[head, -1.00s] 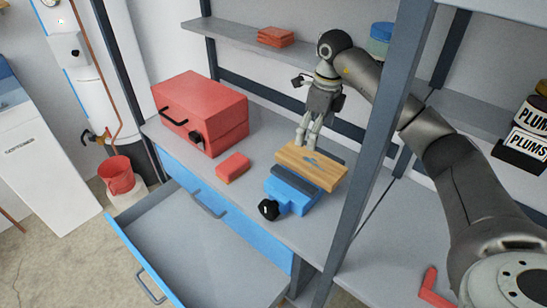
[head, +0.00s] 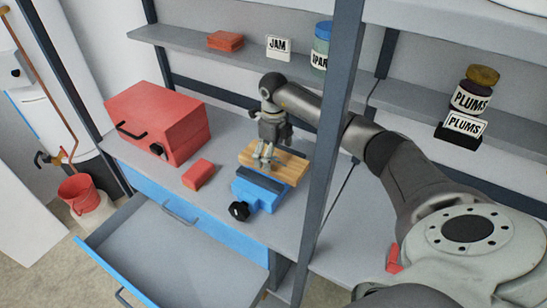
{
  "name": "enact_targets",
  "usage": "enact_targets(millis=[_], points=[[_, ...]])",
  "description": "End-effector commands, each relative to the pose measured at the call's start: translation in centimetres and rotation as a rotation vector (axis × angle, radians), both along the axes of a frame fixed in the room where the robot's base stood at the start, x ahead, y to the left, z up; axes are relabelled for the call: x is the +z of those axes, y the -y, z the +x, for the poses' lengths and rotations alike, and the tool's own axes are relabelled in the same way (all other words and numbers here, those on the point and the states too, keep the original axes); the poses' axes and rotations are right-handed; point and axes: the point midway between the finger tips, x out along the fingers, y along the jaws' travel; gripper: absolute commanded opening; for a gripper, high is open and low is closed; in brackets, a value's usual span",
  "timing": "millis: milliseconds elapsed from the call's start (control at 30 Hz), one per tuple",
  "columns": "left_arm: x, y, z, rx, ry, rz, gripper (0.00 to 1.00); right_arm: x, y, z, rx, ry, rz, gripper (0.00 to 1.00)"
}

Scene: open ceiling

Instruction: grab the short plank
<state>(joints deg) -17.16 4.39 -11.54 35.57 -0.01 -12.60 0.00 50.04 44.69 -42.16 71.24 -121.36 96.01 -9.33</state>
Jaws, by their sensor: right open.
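My right gripper (head: 264,161) comes in from the right and points down at the plank's left half. Its fingers are open and appear at or just above the wood; I cannot tell whether they touch it. The gripper covers part of the plank. My left gripper is not in view.
A red toolbox (head: 157,122) and a red block (head: 198,174) stand left of the vise. A dark post (head: 331,130) rises right of the plank, close to my arm. An open drawer (head: 160,255) juts out in front. A shelf (head: 190,46) runs behind.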

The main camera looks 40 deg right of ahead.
Motion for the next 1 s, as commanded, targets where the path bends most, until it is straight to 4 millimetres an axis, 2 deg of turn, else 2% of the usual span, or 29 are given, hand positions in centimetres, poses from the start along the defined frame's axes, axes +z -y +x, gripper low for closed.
enact_targets(millis=[100, 333, 733, 1000], points=[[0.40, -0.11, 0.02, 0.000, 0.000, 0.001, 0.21, -0.89, -0.05, -0.01, 0.000, 0.000, 0.001, 1.00], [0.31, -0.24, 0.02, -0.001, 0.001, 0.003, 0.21, -1.09, -0.03, 0.01, 0.001, 0.001, 0.000, 1.00], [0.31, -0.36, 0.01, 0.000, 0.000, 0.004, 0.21, -1.06, -0.02, 0.00, 0.001, 0.001, 0.000, 0.49], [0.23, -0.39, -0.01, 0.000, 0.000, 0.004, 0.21, -0.94, -0.01, 0.05, 0.001, 0.002, 0.000, 0.48]])
